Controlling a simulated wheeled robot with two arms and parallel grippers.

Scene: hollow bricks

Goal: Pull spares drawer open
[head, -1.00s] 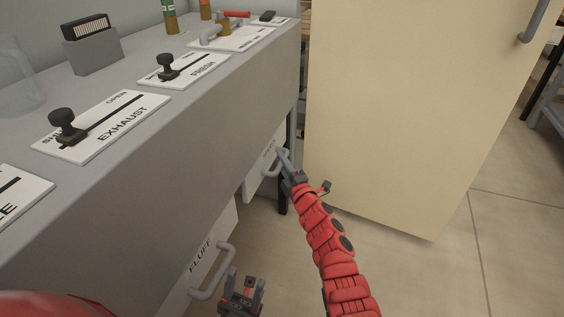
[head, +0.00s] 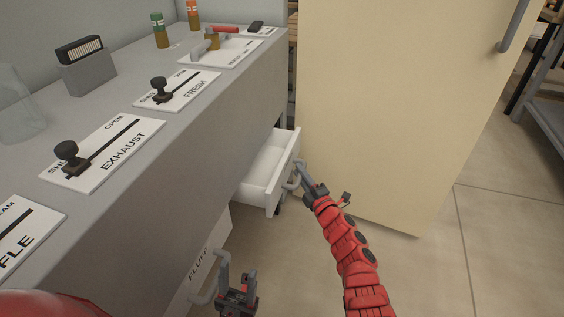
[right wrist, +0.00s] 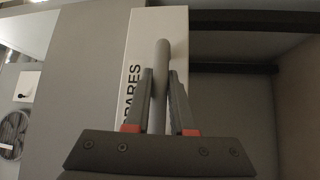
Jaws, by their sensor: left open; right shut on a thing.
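The white spares drawer (head: 262,176) stands partly open under the grey counter in the head view, and its visible inside looks empty. Its front, labelled SPARES, shows in the right wrist view (right wrist: 144,48). My right gripper (head: 298,168) is shut on the grey drawer handle (right wrist: 161,85), with a finger on either side of the bar in the right wrist view. My left gripper (head: 238,280) is open and low down, near the handle (head: 222,275) of the FLUFF drawer (head: 205,265); I cannot tell whether it touches that handle.
The counter (head: 180,130) carries EXHAUST (head: 105,150) and FRESH (head: 178,90) slider plates, a grey card holder (head: 87,70) and small bottles (head: 159,32). A large cream cabinet (head: 380,110) stands close behind my right arm. The floor at right (head: 480,250) is clear.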

